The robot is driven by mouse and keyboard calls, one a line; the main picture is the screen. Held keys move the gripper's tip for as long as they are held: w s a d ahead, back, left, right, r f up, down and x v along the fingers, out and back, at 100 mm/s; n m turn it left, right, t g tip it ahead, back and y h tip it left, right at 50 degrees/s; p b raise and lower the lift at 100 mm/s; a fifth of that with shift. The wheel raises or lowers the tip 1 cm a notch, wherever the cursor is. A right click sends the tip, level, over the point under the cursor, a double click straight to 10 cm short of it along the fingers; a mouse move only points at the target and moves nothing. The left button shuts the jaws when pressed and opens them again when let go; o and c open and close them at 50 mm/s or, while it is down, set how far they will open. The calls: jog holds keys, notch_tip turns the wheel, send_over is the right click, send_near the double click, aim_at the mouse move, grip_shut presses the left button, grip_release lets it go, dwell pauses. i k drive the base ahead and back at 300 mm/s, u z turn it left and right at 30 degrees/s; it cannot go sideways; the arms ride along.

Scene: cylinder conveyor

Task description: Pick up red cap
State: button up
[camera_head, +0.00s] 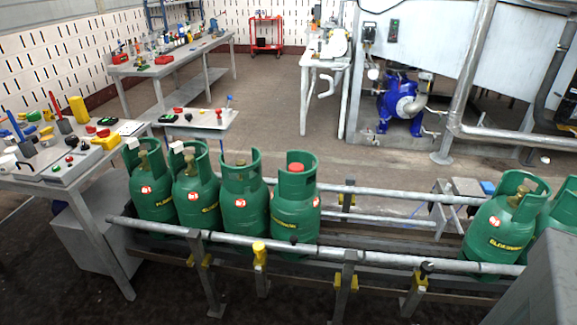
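A red cap (295,167) sits on top of a green gas cylinder (295,210), inside its collar. This cylinder is the rightmost of the left group standing on the conveyor. The other cylinders of that group, such as the one beside it (243,200), show brass valves or a dark valve top without a red cap. Small red items also lie on the left workbench (90,170) and on the small table behind; they are too small to tell whether they are caps. My gripper is not in view.
The conveyor's metal rails (330,253) run across the front, with posts and yellow clamps. Two more green cylinders (498,230) stand at the right. A grey block (545,275) fills the lower right corner. A blue pump (400,97) and pipes stand behind. Floor behind the conveyor is open.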

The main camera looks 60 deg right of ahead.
aim_at(294, 167)
jog(key=i, duration=0.95)
jog(key=z, duration=0.05)
